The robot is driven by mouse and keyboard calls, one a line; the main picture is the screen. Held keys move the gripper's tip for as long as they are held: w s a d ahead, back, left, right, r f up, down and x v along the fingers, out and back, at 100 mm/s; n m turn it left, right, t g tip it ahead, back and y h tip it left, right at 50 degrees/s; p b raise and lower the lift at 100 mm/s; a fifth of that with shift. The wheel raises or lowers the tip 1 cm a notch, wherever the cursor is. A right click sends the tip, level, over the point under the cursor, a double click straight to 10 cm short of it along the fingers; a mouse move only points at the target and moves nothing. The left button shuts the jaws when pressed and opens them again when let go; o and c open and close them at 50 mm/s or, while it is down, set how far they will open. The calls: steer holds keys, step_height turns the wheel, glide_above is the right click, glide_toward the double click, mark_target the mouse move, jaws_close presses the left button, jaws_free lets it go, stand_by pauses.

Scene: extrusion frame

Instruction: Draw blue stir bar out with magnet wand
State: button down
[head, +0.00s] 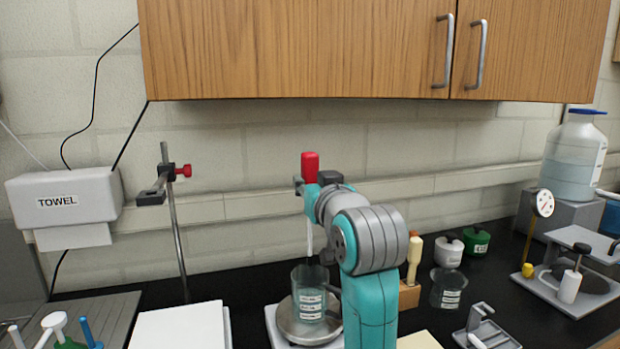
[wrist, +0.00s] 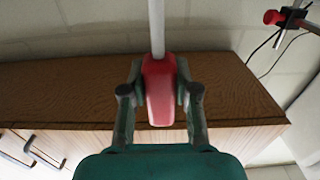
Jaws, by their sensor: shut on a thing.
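My gripper (head: 307,186) is shut on the red handle of the magnet wand (head: 310,165). In the wrist view the red handle (wrist: 159,95) sits between both fingers, and the white shaft (wrist: 157,28) extends away from them. In the head view the wand is upright, with its white shaft pointing down. Its lower end is near the mouth of a clear labelled beaker (head: 311,302); I cannot tell if it is inside. The beaker stands on a round plate (head: 290,330). I cannot make out the blue stir bar.
A clamp stand (head: 174,220) rises to the left, behind a white slab (head: 178,327). To the right are a wooden block (head: 409,294), a second beaker (head: 447,288) and a dial gauge stand (head: 541,205). Wooden cabinets (head: 300,50) hang above the wand.

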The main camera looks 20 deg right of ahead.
mark_target(311, 231)
steer(key=shift+f, duration=4.85)
